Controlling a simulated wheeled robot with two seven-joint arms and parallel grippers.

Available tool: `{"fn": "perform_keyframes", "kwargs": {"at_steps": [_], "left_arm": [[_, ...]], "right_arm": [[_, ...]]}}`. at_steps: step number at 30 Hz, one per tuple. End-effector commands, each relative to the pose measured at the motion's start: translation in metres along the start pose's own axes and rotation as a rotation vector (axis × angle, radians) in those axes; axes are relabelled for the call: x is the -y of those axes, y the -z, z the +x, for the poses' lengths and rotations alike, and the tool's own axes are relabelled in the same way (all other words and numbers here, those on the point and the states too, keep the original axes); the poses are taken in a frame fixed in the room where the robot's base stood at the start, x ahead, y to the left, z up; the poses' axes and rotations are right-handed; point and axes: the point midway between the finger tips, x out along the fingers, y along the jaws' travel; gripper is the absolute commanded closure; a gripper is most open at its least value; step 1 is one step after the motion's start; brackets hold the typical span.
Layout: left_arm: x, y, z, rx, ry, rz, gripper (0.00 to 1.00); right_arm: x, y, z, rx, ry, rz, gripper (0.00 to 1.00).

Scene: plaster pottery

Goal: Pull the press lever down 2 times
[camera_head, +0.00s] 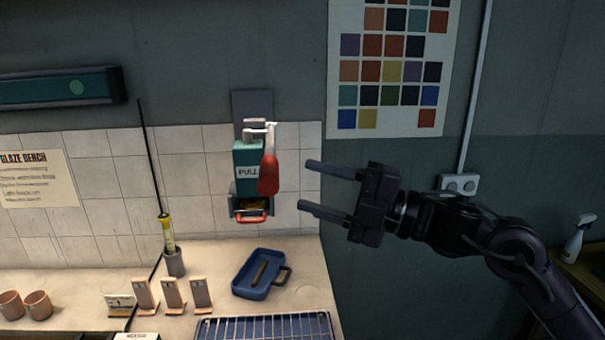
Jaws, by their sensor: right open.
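The press (246,158) is a teal box on a grey plate fixed to the tiled wall, above the bench. Its lever has a red handle (268,176) that hangs at the right front of the box, below a pale pivot. A tray with a red-orange rim (252,218) sits at the bottom of the press. My right gripper (306,186) is open and empty, just right of the red handle and apart from it, with its fingers pointing left. My left gripper is not in view.
Below the press, the bench (220,258) holds a blue tray (241,289) with a brown stick, a wire rack (265,328), several small tiles, two cups (38,304) and a yellow tube in a holder (174,262). A spray bottle (577,238) stands far right. The space around the gripper is clear.

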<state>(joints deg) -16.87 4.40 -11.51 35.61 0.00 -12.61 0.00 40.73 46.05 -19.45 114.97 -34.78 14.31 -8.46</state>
Motion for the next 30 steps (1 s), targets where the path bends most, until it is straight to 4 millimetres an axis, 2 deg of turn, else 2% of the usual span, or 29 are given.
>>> {"fn": "perform_keyframes", "kwargs": {"at_steps": [7,13,20,25,30], "left_arm": [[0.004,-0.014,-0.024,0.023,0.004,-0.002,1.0],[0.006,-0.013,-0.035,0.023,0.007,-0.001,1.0],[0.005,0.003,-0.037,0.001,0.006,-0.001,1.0],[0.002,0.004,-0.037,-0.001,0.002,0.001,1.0],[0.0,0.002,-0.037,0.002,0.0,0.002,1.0]], "right_arm": [[-0.008,0.001,0.038,-0.004,-0.005,0.002,0.51],[-0.007,0.0,0.065,0.0,-0.005,0.001,0.51],[-0.003,0.0,0.075,0.001,-0.003,0.001,0.51],[-0.003,-0.001,0.074,0.001,-0.003,0.0,0.51],[-0.003,-0.001,0.074,0.002,-0.004,0.0,0.72]]}}
